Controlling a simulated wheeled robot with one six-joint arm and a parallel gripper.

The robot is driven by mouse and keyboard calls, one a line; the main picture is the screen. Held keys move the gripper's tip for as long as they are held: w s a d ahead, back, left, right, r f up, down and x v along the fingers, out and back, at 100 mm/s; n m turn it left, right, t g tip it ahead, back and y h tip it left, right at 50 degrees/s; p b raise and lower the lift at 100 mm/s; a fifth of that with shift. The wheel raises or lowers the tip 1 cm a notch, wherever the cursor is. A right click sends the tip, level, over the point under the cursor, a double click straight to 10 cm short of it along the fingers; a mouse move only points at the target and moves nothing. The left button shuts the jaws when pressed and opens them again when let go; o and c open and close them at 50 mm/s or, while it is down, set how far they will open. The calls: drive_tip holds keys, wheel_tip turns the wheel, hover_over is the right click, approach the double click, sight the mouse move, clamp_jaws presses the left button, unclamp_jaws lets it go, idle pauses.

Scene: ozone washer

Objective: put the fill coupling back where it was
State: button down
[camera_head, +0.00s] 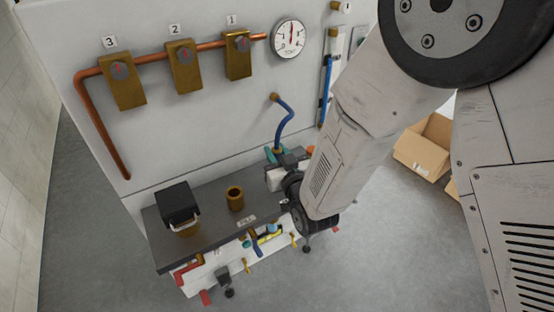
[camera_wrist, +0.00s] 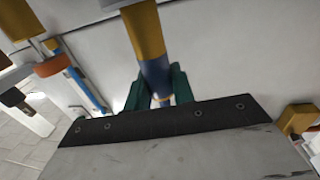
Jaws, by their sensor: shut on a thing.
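The fill coupling is a brass end on a blue hose (camera_head: 284,118), and the hose runs down from a brass wall fitting (camera_head: 274,97). My gripper (camera_head: 277,154) has teal fingers and is shut on the coupling above the right end of the grey shelf (camera_head: 215,208). In the wrist view the fingers of my gripper (camera_wrist: 159,92) stand on both sides of the blue part, with a brass section (camera_wrist: 144,30) beyond them. The coupling's far end is partly hidden. An open brass socket (camera_head: 235,193) stands upright on the shelf, left of my gripper, near a small label (camera_head: 246,221).
A black box-shaped part (camera_head: 178,202) sits on the shelf's left. Three brass valve blocks (camera_head: 184,67) and a gauge (camera_head: 288,38) are on the wall above. Coloured fittings (camera_head: 268,239) line the front below the shelf. Cardboard boxes (camera_head: 425,145) stand on the floor at right.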

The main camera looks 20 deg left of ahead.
drive_tip(key=shift+f, duration=1)
drive_tip(key=shift+f, duration=0.1)
drive_tip(key=c, duration=1.2)
unclamp_jaws()
drive_tip(key=v, duration=1.2)
drive_tip(key=shift+d, duration=0.1)
drive_tip(key=shift+w, duration=0.1)
